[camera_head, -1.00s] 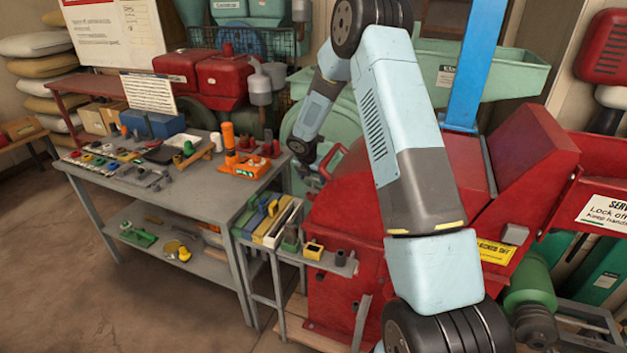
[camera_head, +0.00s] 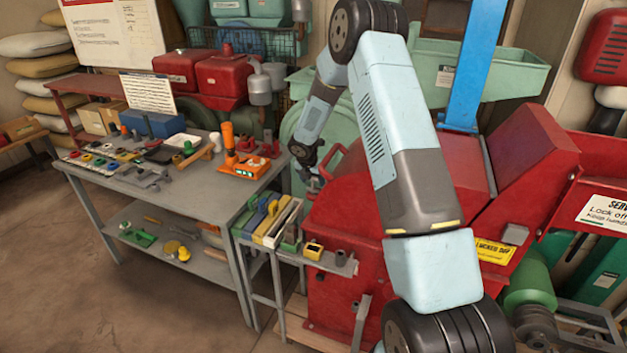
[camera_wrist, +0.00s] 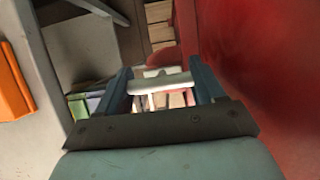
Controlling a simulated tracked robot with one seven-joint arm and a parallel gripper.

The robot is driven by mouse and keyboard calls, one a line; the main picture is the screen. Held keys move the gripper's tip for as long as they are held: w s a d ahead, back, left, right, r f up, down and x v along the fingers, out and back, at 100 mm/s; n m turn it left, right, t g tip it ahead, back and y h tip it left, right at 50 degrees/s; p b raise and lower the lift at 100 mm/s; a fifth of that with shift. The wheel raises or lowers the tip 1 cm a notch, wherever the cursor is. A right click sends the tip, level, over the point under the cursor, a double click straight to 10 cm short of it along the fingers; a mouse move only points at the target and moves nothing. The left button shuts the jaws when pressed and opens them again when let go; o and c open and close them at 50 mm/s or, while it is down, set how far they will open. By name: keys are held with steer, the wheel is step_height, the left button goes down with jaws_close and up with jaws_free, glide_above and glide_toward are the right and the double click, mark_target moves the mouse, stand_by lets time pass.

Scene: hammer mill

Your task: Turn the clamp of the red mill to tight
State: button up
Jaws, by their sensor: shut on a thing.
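The red mill (camera_head: 350,225) stands right of the workbench, partly hidden behind my arm; its red side also fills the right of the wrist view (camera_wrist: 265,70). My gripper (camera_head: 313,183) is at the mill's left side, close to the bench's right end. In the wrist view my gripper (camera_wrist: 160,75) has its two blue fingers on either side of a pale bar (camera_wrist: 162,84) and is shut on it. The bar looks like the clamp's handle, lying roughly crosswise between the fingers. The rest of the clamp is hidden or too small to make out.
A grey workbench (camera_head: 190,185) with an orange device (camera_head: 246,166) lies left of the gripper. A blue post (camera_head: 473,70) rises behind my arm. Floor at left is clear.

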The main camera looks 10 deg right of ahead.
steer(key=shift+m, duration=0.4)
steer(key=m+h, duration=0.1)
steer(key=m, duration=0.1)
steer(key=shift+m+g, duration=0.4)
steer(key=m+g, duration=0.1)
steer(key=m, duration=0.1)
steer(key=m+g+h, duration=0.1)
steer(key=m, duration=0.2)
steer(key=m+g, duration=0.2)
steer(key=m, duration=0.3)
steer(key=shift+d, duration=0.1)
steer(key=m+g, duration=0.1)
steer(key=m, duration=0.3)
steer(key=shift+s+y, duration=0.1)
steer(key=shift+y, duration=0.3)
steer(key=shift+m+g, duration=0.3)
steer(key=o, duration=0.8)
steer(key=shift+c, duration=0.2)
